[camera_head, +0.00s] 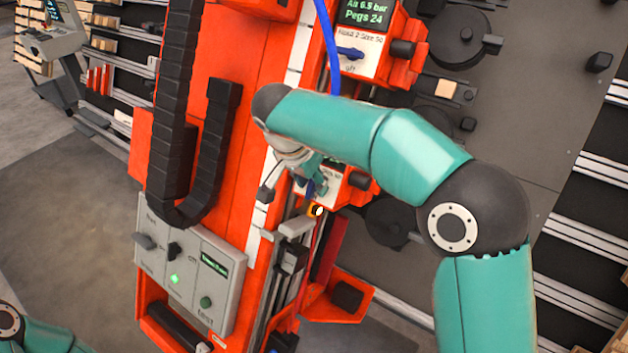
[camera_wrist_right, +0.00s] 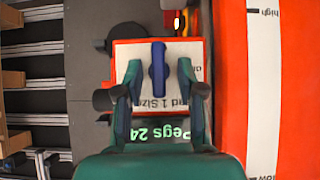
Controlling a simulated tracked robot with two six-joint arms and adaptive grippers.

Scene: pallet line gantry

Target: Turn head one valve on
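The head one valve is a blue lever on a white plate marked "ad 1 Size", the rest of the text being covered. In the right wrist view the lever (camera_wrist_right: 157,72) runs up and down the picture. My right gripper (camera_wrist_right: 159,78) is open, with one finger on each side of the lever and a visible gap to both. Whether a finger touches it lower down is hidden. In the head view the valve's plate (camera_head: 330,183) is partly covered by my right gripper (camera_head: 308,182). My left gripper is out of view.
A second valve (camera_head: 350,53) with a blue lever sits higher on the orange gantry, below a green-lettered display (camera_head: 366,13). A grey control panel (camera_head: 190,262) with a lit green button is at lower left. A blue hose (camera_head: 329,45) and black cable chain (camera_head: 178,110) run close by.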

